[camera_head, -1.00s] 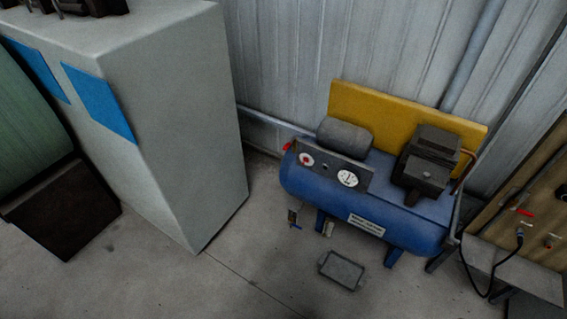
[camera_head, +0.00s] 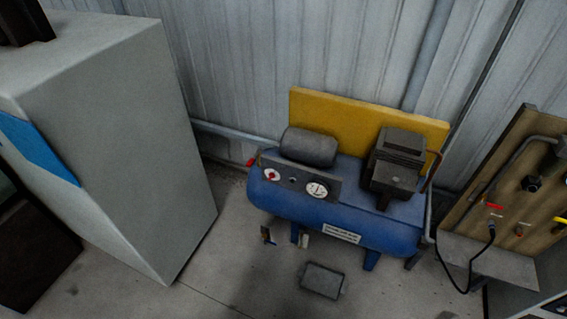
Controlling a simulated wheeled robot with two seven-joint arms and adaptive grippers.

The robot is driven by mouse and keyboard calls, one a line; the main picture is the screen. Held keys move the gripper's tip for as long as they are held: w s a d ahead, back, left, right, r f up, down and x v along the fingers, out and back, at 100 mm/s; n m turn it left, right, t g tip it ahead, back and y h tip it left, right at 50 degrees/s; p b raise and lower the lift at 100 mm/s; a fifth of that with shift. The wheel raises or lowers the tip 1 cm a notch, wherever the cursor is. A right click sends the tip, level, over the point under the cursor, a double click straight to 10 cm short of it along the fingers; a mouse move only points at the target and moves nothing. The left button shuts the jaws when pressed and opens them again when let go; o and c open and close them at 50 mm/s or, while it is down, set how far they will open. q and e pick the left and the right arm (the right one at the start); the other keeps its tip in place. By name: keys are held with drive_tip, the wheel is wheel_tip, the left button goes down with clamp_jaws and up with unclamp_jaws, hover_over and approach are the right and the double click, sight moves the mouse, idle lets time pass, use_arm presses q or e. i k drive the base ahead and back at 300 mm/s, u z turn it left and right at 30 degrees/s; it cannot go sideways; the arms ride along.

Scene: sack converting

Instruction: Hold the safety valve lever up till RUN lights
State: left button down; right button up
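A blue air compressor (camera_head: 380,232) stands on the floor against the corrugated wall, right of centre. Its dark control panel (camera_head: 330,192) carries two white dials, the left one with a red centre. A small red part (camera_head: 250,163) sticks out at the tank's left end; I cannot tell whether it is the safety valve lever. No lit RUN lamp can be made out. Neither of my grippers is in view.
A tall grey cabinet (camera_head: 140,150) stands at the left. A grey tray (camera_head: 323,280) lies on the floor before the compressor. At the right is a wooden board (camera_head: 510,185) with pipes, valves and a black hose (camera_head: 466,288). Floor between cabinet and compressor is clear.

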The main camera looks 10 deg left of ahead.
sight(250, 162)
drive_tip(key=z, duration=0.15)
drive_tip(key=i, duration=1.35)
drive_tip(key=u, duration=0.8)
